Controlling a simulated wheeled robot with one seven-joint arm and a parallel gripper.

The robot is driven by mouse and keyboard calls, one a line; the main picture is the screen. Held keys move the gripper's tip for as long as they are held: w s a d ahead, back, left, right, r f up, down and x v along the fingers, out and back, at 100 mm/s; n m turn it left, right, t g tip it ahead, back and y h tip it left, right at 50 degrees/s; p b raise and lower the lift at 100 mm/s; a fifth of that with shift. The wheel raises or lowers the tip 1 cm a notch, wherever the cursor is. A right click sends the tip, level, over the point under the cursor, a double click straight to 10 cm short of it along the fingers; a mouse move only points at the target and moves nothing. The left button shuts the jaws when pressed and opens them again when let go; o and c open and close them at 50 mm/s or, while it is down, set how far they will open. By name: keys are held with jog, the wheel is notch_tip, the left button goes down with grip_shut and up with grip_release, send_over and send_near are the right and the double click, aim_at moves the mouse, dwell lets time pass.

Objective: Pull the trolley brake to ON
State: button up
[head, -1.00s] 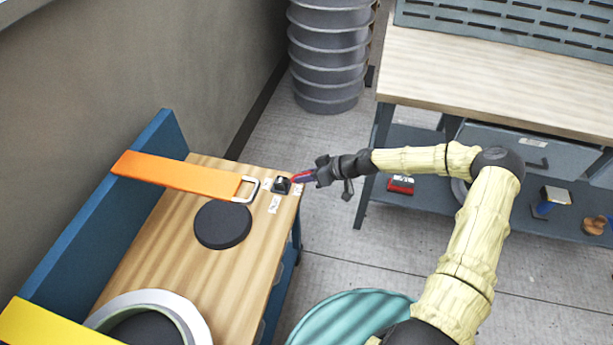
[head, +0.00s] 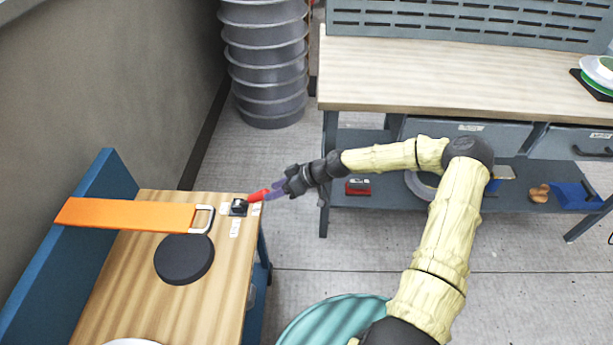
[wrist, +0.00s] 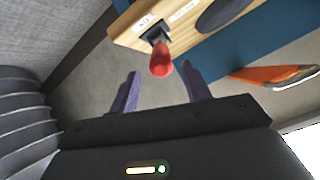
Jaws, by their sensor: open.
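The trolley brake is a red handle (head: 258,195) on a small black base (head: 239,207) at the far right corner of the wooden trolley top (head: 215,270). The handle leans out past the trolley's edge toward my gripper (head: 274,190). In the wrist view the round red end of the handle (wrist: 161,62) points at the camera, in the gap between the two purple fingertips. My gripper is open, with clear space to either side of the handle. Small white labels (head: 235,228) lie around the base; their lettering is too small to read.
An orange strap-like piece (head: 130,214) with a metal loop and a black disc (head: 184,259) lie on the trolley. A blue panel (head: 75,230) stands along its left side. A ribbed grey column (head: 265,65) stands behind. A workbench (head: 450,75) is at right, a teal round container (head: 330,325) in front.

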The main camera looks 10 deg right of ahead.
jog(key=v, duration=1.2)
jog(key=shift+a, duration=0.1)
jog(key=s+a+f+m+g+h, duration=0.1)
jog(key=s+a+f+g+h, duration=0.2)
jog(key=s+h, duration=0.35)
jog(key=s+d+r+m+h, duration=0.2)
jog(key=s+d+r+m, duration=0.15)
jog(key=s, duration=0.35)
jog(key=s+d+r+m+t+h, duration=0.25)
jog(key=s+r+m, duration=0.35)
jog(key=r, duration=0.5)
notch_tip(320, 180, up, 15)
jog(key=p, duration=1.5)
jog(key=shift+s+p, duration=0.2)
jog(key=shift+p, duration=0.2)
